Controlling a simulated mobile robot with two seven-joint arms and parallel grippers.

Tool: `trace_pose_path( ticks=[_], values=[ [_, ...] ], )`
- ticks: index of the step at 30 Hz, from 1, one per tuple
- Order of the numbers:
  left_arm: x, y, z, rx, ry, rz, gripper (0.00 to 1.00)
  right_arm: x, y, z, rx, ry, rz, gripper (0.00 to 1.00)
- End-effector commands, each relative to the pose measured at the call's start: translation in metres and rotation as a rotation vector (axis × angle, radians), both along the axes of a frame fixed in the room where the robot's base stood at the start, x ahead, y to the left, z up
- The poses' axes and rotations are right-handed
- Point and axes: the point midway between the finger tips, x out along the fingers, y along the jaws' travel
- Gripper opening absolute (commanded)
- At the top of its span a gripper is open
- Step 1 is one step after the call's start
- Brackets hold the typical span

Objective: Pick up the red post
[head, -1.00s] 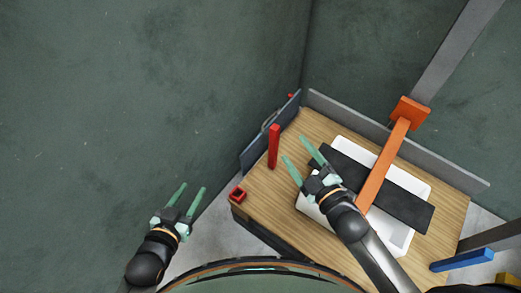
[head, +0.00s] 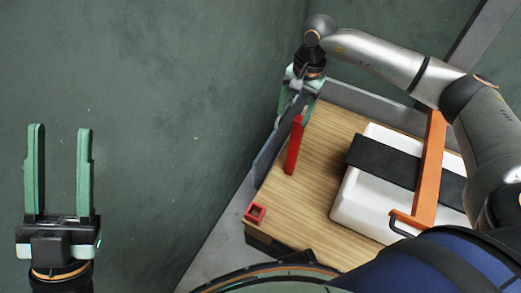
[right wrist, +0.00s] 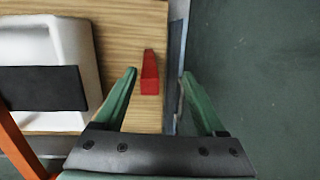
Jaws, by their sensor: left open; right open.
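The red post (head: 295,146) stands upright near the far left edge of the wooden table top. In the right wrist view the post (right wrist: 149,75) shows between my two green fingers, nearer the left one, with no visible contact. My right gripper (head: 291,104) is open and points down beside the top of the post; its fingertips are partly hard to make out in the head view. My right gripper also shows in the right wrist view (right wrist: 158,73). My left gripper (head: 60,128) is open and empty, far left of the table, fingers pointing up in the picture.
A small red square socket (head: 255,213) sits at the table's near left corner. A white block (head: 353,200) with a black strip (head: 380,160) under an orange bar (head: 430,165) is to the right. A dark panel (head: 268,158) lines the table's left edge. Bare wood surrounds the post.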

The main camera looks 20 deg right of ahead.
Motion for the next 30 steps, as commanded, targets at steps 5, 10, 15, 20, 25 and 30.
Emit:
trace_pose_path(
  ticks=[5, 10, 15, 20, 25, 30],
  values=[
    [-0.011, -0.002, 0.002, 0.001, -0.06, -0.014, 0.47, 0.008, -0.042, 0.002, -0.139, -0.017, 0.039, 0.72],
    [-0.011, -0.002, -0.005, -0.006, -0.057, -0.023, 0.47, 0.007, -0.043, -0.024, -0.147, -0.014, 0.044, 0.72],
    [-0.011, -0.003, -0.013, -0.013, -0.049, -0.032, 0.47, 0.007, -0.042, -0.053, -0.145, -0.016, 0.044, 0.72],
    [-0.01, -0.003, -0.016, -0.017, -0.045, -0.036, 0.47, 0.007, -0.042, -0.065, -0.143, -0.018, 0.042, 0.72],
    [-0.01, -0.003, -0.021, -0.02, -0.041, -0.039, 0.47, 0.005, -0.04, -0.077, -0.142, -0.017, 0.044, 0.72],
    [-0.01, -0.003, -0.032, -0.031, -0.034, -0.047, 0.47, 0.0, -0.034, -0.103, -0.142, -0.017, 0.044, 0.72]
  ],
)
